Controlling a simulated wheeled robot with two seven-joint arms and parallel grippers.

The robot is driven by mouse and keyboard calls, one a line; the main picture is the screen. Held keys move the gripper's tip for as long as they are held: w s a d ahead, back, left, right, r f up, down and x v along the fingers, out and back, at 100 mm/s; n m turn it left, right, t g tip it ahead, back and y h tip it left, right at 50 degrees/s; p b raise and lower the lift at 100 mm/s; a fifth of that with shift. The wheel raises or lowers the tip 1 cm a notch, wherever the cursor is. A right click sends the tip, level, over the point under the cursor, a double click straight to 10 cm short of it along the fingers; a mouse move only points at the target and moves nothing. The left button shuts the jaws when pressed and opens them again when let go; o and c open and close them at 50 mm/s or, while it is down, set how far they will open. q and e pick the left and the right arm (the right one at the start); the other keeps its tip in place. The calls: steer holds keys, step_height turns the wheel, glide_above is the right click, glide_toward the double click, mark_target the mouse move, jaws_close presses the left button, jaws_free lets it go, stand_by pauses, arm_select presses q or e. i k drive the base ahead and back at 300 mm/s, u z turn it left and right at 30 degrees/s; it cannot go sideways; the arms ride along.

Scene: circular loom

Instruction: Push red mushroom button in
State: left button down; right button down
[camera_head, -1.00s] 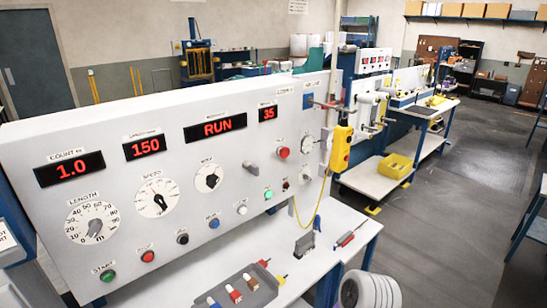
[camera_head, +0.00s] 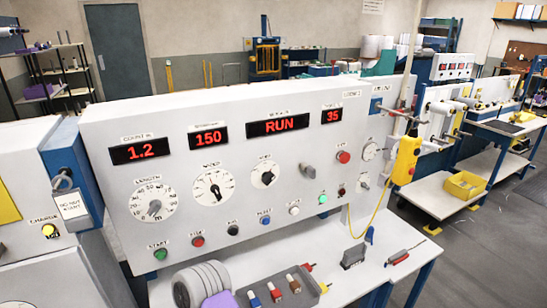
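The red mushroom button (camera_head: 344,157) sits at the right part of the white control panel (camera_head: 300,150), below the red 35 display (camera_head: 332,117). It stands out from the panel face and nothing touches it. A smaller, flatter red button (camera_head: 198,242) is in the lower row, right of the green start button (camera_head: 160,254). Neither gripper can be made out in the head view.
A yellow pendant box (camera_head: 406,160) hangs at the panel's right end, with a yellow cable below. Open floor lies at the right.

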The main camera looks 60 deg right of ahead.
mark_target(344, 156)
steer(key=u, duration=0.25)
steer(key=k, duration=1.05)
steer(key=z, duration=1.55)
steer(key=i, duration=0.2)
steer(key=u, duration=0.05)
